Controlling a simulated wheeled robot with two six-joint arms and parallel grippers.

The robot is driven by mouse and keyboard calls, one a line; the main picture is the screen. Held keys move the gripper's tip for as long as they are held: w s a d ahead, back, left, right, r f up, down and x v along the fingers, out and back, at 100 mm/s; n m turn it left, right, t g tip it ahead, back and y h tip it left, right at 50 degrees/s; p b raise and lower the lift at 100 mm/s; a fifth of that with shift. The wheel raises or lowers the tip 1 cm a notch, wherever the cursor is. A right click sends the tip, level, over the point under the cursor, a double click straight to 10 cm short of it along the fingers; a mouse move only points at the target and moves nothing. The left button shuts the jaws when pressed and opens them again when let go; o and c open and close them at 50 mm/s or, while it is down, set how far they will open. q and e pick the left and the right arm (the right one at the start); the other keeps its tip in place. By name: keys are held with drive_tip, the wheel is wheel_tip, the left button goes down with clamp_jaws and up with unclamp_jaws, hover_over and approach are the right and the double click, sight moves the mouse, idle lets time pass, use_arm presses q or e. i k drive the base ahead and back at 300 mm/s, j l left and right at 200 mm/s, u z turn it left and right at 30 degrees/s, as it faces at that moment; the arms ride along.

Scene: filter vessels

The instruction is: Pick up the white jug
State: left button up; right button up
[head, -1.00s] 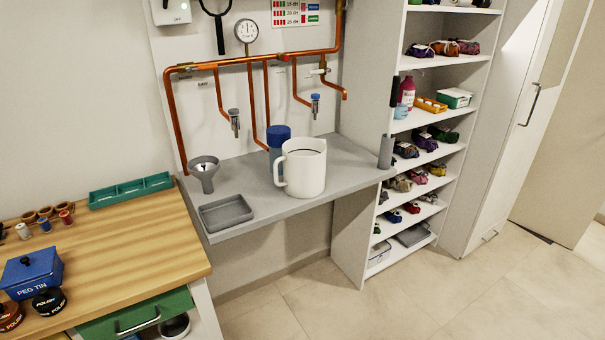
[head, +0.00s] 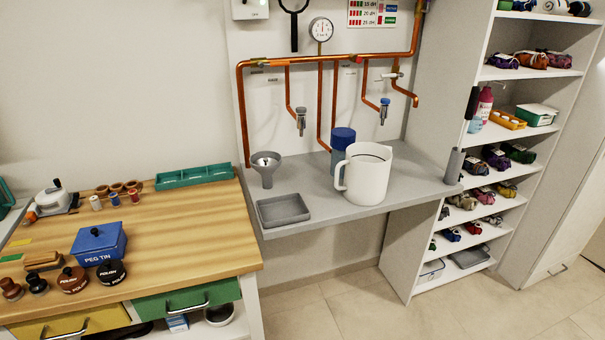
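The white jug (head: 368,174) stands upright on the grey wall shelf (head: 322,213), with its handle on the left side. A blue-capped grey bottle (head: 341,152) stands just behind it to the left and is partly hidden by it. Neither of my grippers shows in the head view.
A grey funnel (head: 266,168) and a shallow grey tray (head: 284,210) stand left of the jug. Copper pipes with taps (head: 384,109) run along the wall above. A grey cylinder (head: 454,166) is at the shelf's right end. A wooden workbench (head: 190,235) is at left; open floor lies in front.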

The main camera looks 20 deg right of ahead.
sight(368, 164)
drive_tip(key=i+l+u, duration=0.2)
drive_tip(key=l+u, duration=0.2)
drive_tip(key=l, duration=0.4)
drive_tip(key=l+u, duration=0.45)
drive_tip(key=l, duration=0.3)
drive_tip(key=l+u, duration=0.4)
drive_tip(key=l, duration=0.45)
